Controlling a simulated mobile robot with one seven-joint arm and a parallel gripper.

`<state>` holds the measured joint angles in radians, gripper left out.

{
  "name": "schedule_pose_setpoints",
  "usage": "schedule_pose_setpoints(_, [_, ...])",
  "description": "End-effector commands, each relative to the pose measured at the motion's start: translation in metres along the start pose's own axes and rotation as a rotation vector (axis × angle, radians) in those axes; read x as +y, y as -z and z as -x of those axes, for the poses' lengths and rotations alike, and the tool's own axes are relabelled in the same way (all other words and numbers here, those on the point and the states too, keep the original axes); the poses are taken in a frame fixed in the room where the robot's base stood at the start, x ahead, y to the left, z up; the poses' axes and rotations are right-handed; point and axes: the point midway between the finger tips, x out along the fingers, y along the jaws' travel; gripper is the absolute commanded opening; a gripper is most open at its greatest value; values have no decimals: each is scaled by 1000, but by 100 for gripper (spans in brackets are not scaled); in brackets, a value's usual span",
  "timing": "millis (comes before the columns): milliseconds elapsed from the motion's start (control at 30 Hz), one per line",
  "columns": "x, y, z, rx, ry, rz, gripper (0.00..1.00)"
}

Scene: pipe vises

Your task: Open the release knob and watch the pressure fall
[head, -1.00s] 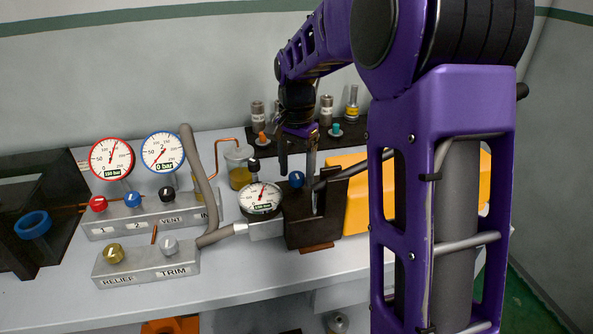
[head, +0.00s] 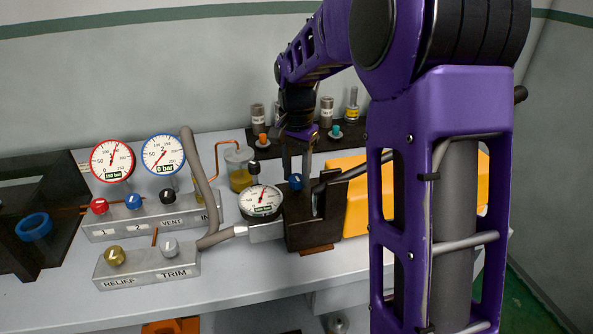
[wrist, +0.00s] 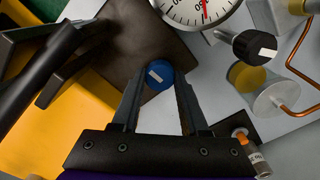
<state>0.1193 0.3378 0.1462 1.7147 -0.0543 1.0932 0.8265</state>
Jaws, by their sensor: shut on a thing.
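A blue knob (head: 295,182) with a white mark sits on top of the dark pump block (head: 300,228). My gripper (head: 296,174) points down over the block, its fingers shut on the blue knob. In the wrist view the blue knob (wrist: 158,76) shows between the two fingertips. The pump's round gauge (head: 261,202) stands just left of the block, its red needle pointing up and slightly right; its small readout is too small to read. The same gauge (wrist: 200,8) is cut off at the top of the wrist view.
A red-rimmed gauge (head: 112,161) and a blue-rimmed gauge (head: 163,154) reading 0 bar stand left over a manifold (head: 150,220) with several knobs. A relief and trim block (head: 150,268) lies in front. A black pump lever (head: 335,178) and orange body (head: 357,205) are at right.

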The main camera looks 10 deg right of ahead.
Motion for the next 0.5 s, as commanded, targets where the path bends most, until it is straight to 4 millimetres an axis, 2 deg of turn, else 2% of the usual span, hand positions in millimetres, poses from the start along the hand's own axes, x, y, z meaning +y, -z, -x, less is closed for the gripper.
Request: schedule_pose_setpoints(500, [0,0,3,0,-1,442,0])
